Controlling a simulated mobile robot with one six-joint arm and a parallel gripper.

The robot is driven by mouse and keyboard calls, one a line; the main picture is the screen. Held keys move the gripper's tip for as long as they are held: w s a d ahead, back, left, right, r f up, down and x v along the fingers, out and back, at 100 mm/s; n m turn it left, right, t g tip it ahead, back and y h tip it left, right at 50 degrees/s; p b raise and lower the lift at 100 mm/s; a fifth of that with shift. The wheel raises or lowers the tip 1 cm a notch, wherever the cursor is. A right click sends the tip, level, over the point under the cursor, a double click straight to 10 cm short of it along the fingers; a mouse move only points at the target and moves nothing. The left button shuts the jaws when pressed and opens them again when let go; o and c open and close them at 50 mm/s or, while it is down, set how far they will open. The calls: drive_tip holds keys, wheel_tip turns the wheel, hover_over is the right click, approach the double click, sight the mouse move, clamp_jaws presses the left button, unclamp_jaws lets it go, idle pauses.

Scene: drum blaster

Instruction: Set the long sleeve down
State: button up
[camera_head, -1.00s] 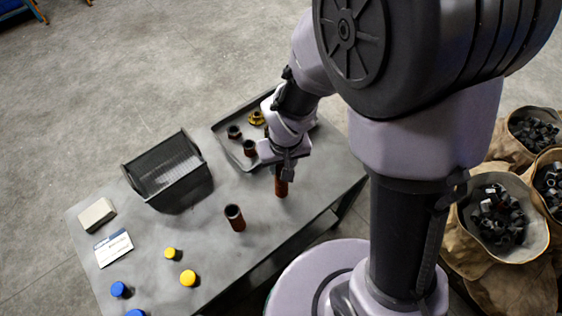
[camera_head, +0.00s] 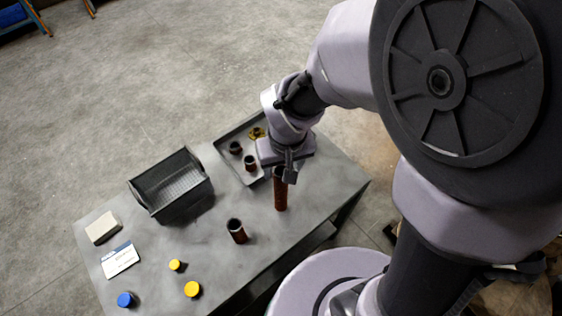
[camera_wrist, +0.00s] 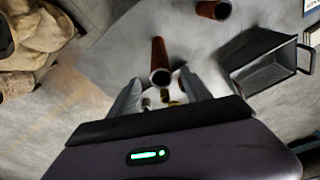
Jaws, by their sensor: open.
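The long sleeve (camera_head: 281,194), a rusty brown tube, stands upright on the grey table, apart from the other parts. My gripper (camera_head: 287,173) is open at the sleeve's top end. In the wrist view my open gripper (camera_wrist: 163,88) has its two fingers spread, and the long sleeve (camera_wrist: 159,58) shows just ahead of the gap between them, its dark round mouth towards me. I cannot tell whether a finger still touches it.
A shorter brown sleeve (camera_head: 237,231) stands to the left. A black basket (camera_head: 172,204) and a tray (camera_head: 229,138) with small sleeves and a yellow-brown part lie behind. Yellow caps (camera_head: 192,289), a blue cap (camera_head: 125,299), a card (camera_head: 120,260) and a pale block (camera_head: 102,228) are at left.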

drive_tip(key=s+d+r+m+t, duration=0.1)
drive_tip(key=s+d+r+m, duration=0.1)
drive_tip(key=r, duration=0.4)
drive_tip(key=s+d+r+m+t+y, duration=0.1)
drive_tip(key=s+d+r+m, duration=0.1)
drive_tip(key=s+r, duration=0.2)
drive_tip(key=s+d+r+m+t, duration=0.2)
drive_tip(key=s+r, duration=0.2)
drive_tip(key=r, duration=0.4)
drive_tip(key=shift+d+r+m+y, duration=0.15)
drive_tip(key=shift+r+m+y, duration=0.15)
drive_tip(key=shift+s+f, duration=0.1)
